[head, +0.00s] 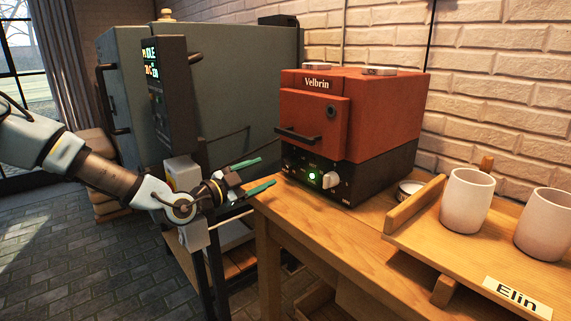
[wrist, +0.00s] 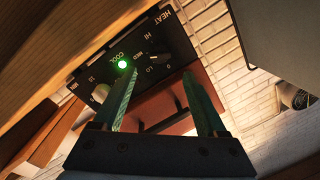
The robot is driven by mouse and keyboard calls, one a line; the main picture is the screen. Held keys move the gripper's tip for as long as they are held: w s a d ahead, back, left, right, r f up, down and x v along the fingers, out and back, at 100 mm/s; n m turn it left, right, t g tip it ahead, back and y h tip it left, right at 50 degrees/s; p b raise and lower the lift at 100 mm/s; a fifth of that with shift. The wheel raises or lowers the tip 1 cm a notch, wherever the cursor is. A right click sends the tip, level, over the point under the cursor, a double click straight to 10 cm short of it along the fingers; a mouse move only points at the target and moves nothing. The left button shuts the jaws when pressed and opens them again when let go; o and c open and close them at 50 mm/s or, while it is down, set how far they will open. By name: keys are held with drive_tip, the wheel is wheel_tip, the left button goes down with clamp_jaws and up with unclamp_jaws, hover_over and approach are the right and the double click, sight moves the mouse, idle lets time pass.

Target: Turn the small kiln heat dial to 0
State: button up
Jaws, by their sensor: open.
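The small red kiln (head: 315,125), marked Velbrin, stands on the wooden table with a dark control panel (head: 345,187) low on its front. In the wrist view the heat dial (wrist: 157,56) is a dark knob with a pale mark, among the labels HI, MED, LO and 0. I cannot read its setting surely. A green light (wrist: 123,64) marked COOL glows beside it. My gripper (head: 267,172) is open and empty, just left of the panel. In the wrist view the dial lies beyond the gap between my green fingers (wrist: 160,92), apart from them.
A pale knob (head: 330,180) sits right of the green light. A large grey kiln (head: 235,90) stands behind my arm. The table edge (head: 265,225) is below my gripper. A wooden tray (head: 425,232) with white cups (head: 467,200) stands at the right.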

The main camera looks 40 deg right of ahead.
sight(286, 164)
drive_tip(key=d+p, duration=0.2)
drive_tip(key=d, duration=0.6)
drive_tip(key=shift+w+d, duration=0.15)
drive_tip(key=shift+d, duration=0.25)
drive_tip(key=shift+f, duration=0.1)
clamp_jaws()
